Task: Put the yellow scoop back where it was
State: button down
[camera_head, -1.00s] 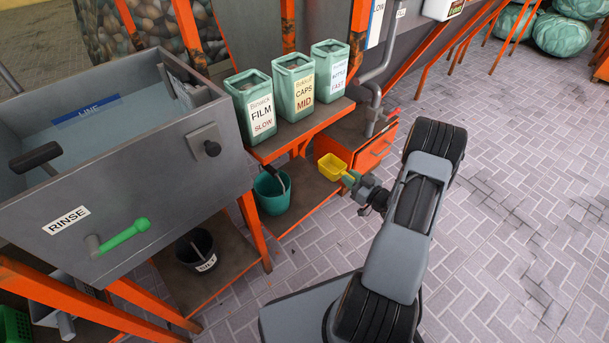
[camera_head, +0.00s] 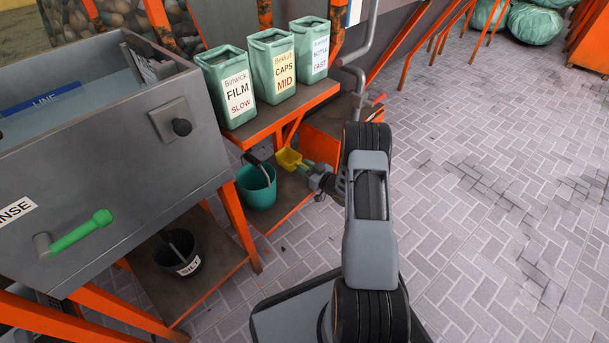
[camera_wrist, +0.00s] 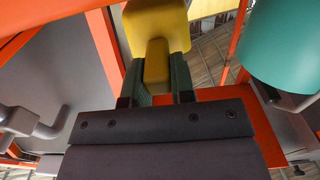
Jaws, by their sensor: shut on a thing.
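The yellow scoop (camera_head: 289,159) is held at the end of my arm, under the front edge of the orange shelf. My gripper (camera_head: 312,172) is shut on its handle. In the wrist view the yellow scoop (camera_wrist: 157,30) sticks out past the green fingertips (camera_wrist: 160,82), which close on both sides of the handle. A teal bucket (camera_head: 257,190) stands on the low orange-edged shelf, just left of the scoop; it also shows in the wrist view (camera_wrist: 292,50). I cannot tell whether the scoop touches anything.
Three green bins, FILM (camera_head: 226,88), CAPS (camera_head: 272,66) and BOTTLE (camera_head: 309,48), stand on the upper shelf (camera_head: 290,110). A black SILT bucket (camera_head: 182,262) stands lower left beneath the grey rinse tank (camera_head: 90,160). Grey pipes and a red handle (camera_head: 376,99) lie behind my arm.

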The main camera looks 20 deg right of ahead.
jog(key=shift+w+f+b, duration=0.1)
jog(key=shift+f+b, duration=0.5)
jog(key=shift+f, duration=1.05)
jog(key=shift+f, duration=0.2)
jog(key=c, duration=1)
grip_release()
